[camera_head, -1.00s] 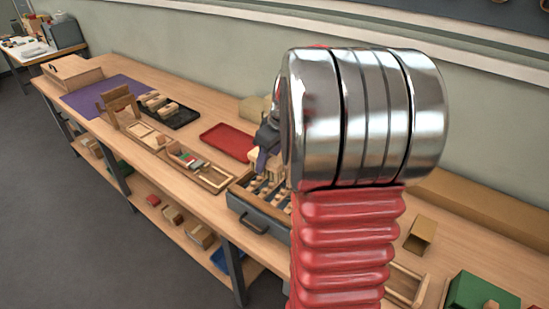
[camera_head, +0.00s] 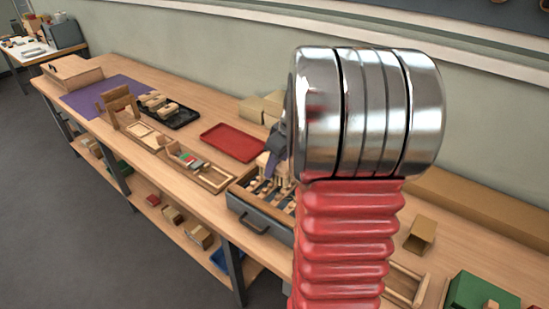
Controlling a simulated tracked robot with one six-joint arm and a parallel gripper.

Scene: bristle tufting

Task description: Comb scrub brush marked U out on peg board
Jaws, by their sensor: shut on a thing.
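My gripper (camera_head: 277,157) shows only in part, behind my large red and chrome arm link. It is above the grey drawer, shut on a pale wooden block (camera_head: 266,166) that looks like a scrub brush. The block's letter cannot be read, and its right side is hidden. Several more pale wooden pieces lie in the black tray (camera_head: 184,117); they may be brushes too, but no marks are legible. An upright brown wooden stand (camera_head: 118,101) is on the purple mat's near side. I cannot tell which item is the peg board.
A grey drawer (camera_head: 252,222) with rows of small pale pieces sits below my gripper. A red tray (camera_head: 233,142), a sectioned wooden tray (camera_head: 215,182), cardboard boxes (camera_head: 254,108), an open box (camera_head: 421,235) and a green box (camera_head: 478,293) share the long bench. The purple mat (camera_head: 85,102) is partly clear.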

